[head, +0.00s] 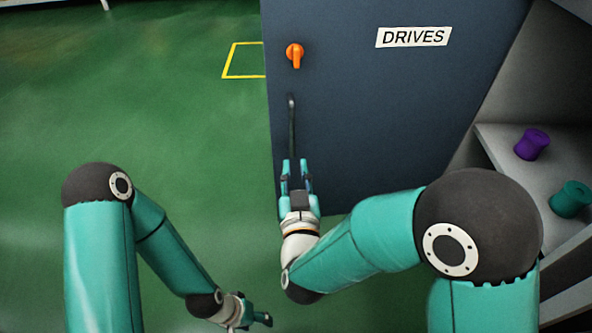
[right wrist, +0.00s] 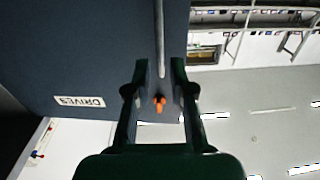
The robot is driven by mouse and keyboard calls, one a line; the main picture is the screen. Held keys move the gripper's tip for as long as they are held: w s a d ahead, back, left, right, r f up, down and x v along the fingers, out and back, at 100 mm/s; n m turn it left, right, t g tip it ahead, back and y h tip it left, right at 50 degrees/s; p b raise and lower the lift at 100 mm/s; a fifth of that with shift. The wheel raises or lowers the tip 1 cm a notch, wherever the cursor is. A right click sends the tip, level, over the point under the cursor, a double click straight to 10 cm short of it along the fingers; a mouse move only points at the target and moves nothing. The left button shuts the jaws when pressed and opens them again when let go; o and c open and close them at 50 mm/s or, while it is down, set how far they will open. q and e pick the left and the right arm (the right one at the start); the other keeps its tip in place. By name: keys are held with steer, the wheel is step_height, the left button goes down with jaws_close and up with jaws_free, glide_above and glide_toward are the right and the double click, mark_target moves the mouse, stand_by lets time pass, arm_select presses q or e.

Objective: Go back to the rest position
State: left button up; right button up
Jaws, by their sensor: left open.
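A dark blue-grey cabinet (head: 370,110) labelled DRIVES stands ahead, with a long vertical bar handle (head: 292,125) near its left edge. My right gripper (head: 297,168) points at the lower end of the handle. In the right wrist view, my right gripper (right wrist: 159,65) has its fingers apart, and the handle (right wrist: 160,38) lines up with the gap between them, with space on both sides. My left gripper (head: 262,318) is low at the bottom of the head view, open, away from the cabinet; nothing shows in it.
An orange rotary switch (head: 295,53) sits above the handle; it also shows in the right wrist view (right wrist: 159,103). A grey shelf (head: 502,150) at right holds a purple spool (head: 532,144) and a teal spool (head: 570,199). Green floor at left is clear, with a yellow outline (head: 228,60).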

steer(key=w+d+f+m+g+h+p, duration=0.15)
steer(key=d+f, duration=0.25)
steer(key=d, duration=0.4)
steer(key=w+d+f+m+g+h+p, duration=0.1)
steer(key=w+d+f+h, duration=0.2)
steer(key=d, duration=0.4)
steer(key=s+d+f+g+p, duration=0.1)
steer(key=s+d+f+g, duration=0.15)
steer(key=f, duration=0.35)
steer(key=s+d+f+g, duration=0.2)
steer(key=d+f, duration=0.2)
steer(key=f, duration=0.1)
steer(key=s+a+f+g+y, duration=0.2)
steer(key=s+f+g, duration=0.15)
steer(key=s, duration=0.35)
steer(key=s+a+f+g+y+p, duration=0.1)
steer(key=s+a+f+g+y, duration=0.2)
steer(key=s, duration=0.4)
steer(key=s+f+g+y, duration=0.1)
steer(key=s+f+g, duration=0.2)
steer(key=s+f, duration=0.25)
step_height(320, 180, up, 39)
steer(key=s+m+p, duration=0.1)
steer(key=p, duration=3.7)
steer(key=shift+s+a+f+g, duration=0.15)
steer(key=shift+s+a+g, duration=0.2)
steer(key=shift+s, duration=0.05)
